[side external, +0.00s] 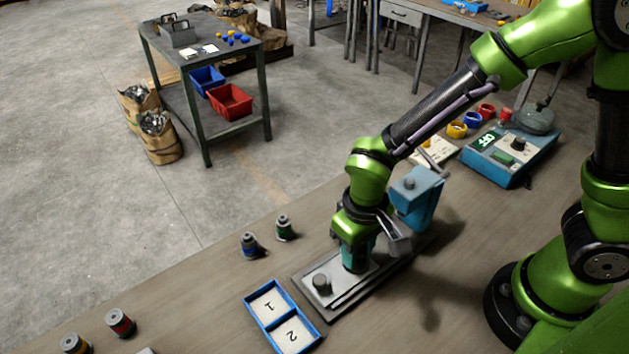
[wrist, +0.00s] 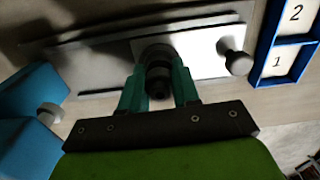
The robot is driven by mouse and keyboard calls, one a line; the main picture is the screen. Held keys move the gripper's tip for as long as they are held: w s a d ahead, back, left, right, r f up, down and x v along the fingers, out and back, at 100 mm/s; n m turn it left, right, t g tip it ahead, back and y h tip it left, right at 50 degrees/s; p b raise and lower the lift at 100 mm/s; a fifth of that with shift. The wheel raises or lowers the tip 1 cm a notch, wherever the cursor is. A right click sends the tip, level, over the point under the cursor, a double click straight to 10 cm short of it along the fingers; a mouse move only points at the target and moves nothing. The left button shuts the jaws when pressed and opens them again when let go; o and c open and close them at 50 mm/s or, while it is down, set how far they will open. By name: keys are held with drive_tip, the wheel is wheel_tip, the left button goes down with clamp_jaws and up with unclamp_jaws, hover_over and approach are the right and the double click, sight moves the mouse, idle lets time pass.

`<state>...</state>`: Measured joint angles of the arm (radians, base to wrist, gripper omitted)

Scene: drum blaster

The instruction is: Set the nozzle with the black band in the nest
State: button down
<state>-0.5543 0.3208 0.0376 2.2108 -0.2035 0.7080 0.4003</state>
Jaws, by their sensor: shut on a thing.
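My gripper (side external: 355,262) is low over the grey metal fixture plate (side external: 337,300) on the bench. In the wrist view its teal fingers (wrist: 158,82) are shut on a dark grey and black nozzle (wrist: 158,72), one finger on each side. The nozzle appears upright over the plate's middle; its band is hard to make out. The fingers hide it in the side view. The nest under the nozzle is hidden, so I cannot tell whether the nozzle is seated. A grey knob (side external: 321,283) stands on the plate beside the gripper; it also shows in the wrist view (wrist: 238,60).
A blue tray marked 1 and 2 (side external: 269,327) is by the plate. A blue block-like unit (side external: 417,195) stands close behind my gripper.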

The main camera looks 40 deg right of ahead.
drive_tip(key=shift+c, duration=1.7)
unclamp_jaws()
drive_tip(key=shift+r, duration=0.1)
drive_tip(key=shift+r, duration=2.9)
drive_tip(key=s+d+r+m+t+y, duration=0.2)
drive_tip(key=d+r+t, duration=0.5)
drive_tip(key=d+r, duration=0.7)
drive_tip(key=shift+s+d+r+m, duration=0.4)
drive_tip(key=shift+s+r+m, duration=0.25)
drive_tip(key=shift+m, duration=0.45)
